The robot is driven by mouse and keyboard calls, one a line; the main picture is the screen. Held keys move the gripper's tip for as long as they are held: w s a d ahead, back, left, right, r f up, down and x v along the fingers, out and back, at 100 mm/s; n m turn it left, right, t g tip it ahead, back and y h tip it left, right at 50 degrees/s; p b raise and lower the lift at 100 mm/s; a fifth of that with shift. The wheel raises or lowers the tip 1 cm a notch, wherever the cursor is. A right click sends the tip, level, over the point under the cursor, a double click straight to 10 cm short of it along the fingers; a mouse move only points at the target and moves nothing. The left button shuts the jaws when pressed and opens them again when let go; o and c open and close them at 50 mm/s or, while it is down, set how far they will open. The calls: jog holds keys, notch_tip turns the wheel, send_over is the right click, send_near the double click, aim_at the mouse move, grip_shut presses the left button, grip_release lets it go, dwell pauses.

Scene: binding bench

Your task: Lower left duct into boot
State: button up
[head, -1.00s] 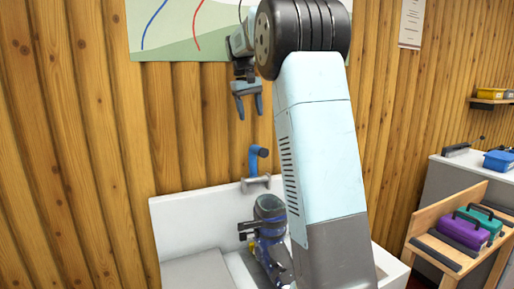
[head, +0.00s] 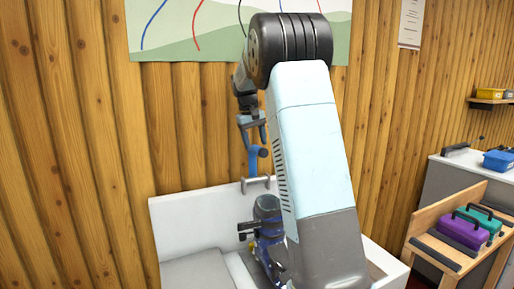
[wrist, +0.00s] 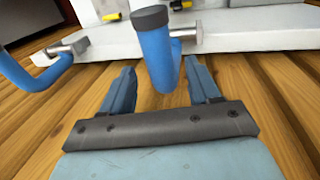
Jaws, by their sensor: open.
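The left duct (head: 253,164) is a blue tube with a bent, dark-capped end. It stands raised above a metal pivot at the back edge of the white unit. My gripper (head: 252,138) points down just over it and is open. In the wrist view the left duct (wrist: 157,60) lies between the open fingers of my gripper (wrist: 160,75), with clear gaps on both sides. A dark blue boot (head: 267,228) stands in the white unit below, partly hidden by my arm.
Another blue duct (wrist: 38,80) shows at the left of the wrist view. The white unit's back panel (head: 190,215) and the plank wall (head: 180,130) are close to my gripper. A wooden stand (head: 450,235) with purple and teal cases is at the right.

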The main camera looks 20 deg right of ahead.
jog(key=shift+d+f, duration=0.2)
jog(key=shift+f, duration=1.05)
grip_shut()
jog(key=shift+d, duration=0.1)
jog(key=shift+s+d, duration=0.1)
jog(key=shift+s, duration=0.05)
